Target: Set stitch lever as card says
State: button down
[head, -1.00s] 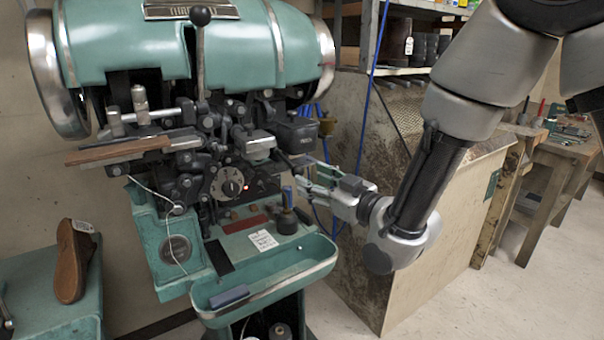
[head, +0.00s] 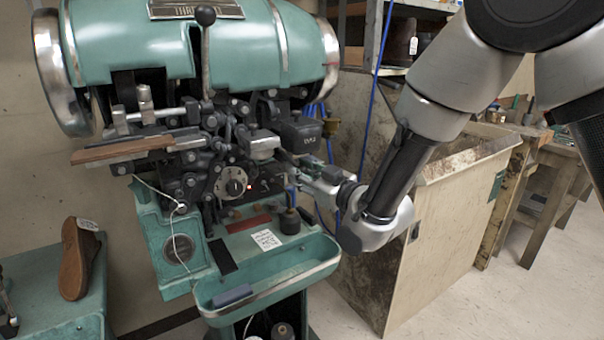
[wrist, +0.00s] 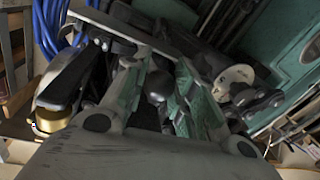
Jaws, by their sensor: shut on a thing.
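The green sole stitcher (head: 235,50) stands at the left in the head view. A white card (head: 267,240) with print too small to read lies on its bed above the front tray. My gripper (head: 306,165) reaches in at the right side of the machine head. In the wrist view my gripper (wrist: 157,92) has its two fingers on either side of a dark ball knob (wrist: 157,84), which I take for the stitch lever's end. It is shut on this knob. The lever's shaft and setting marks are hidden behind the fingers and in shadow.
A round dial (head: 232,182) sits on the machine front, left of my gripper. A tall lever with a black ball (head: 205,16) rises above. A wooden bin (head: 440,220) is close behind my arm.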

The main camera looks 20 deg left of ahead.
jog(key=shift+s+a+r+m+t+h, duration=0.1)
jog(key=shift+s+a+m+t+h, duration=0.4)
jog(key=shift+a+m+t+h, duration=0.3)
jog(key=shift+s+a+f+m+t+h, duration=0.1)
jog(key=shift+s+a+m+t+h, duration=0.4)
jog(key=shift+a+m+t+h, duration=0.4)
jog(key=shift+s+a+r+m+t+h, duration=0.1)
jog(key=shift+s+a+m+t+h, duration=0.35)
jog(key=shift+a+t, duration=0.4)
jog(key=shift+a, duration=0.15)
jog(key=c, duration=1.2)
grip_release()
jog(key=shift+s, duration=0.1)
jog(key=shift+o, duration=0.3)
send_near(276, 174)
jog(key=s+d, duration=0.1)
jog(key=s+r, duration=0.1)
jog(key=s, duration=0.1)
jog(key=s+d, duration=0.1)
jog(key=shift+s+d+r, duration=0.25)
jog(key=shift+d, duration=0.05)
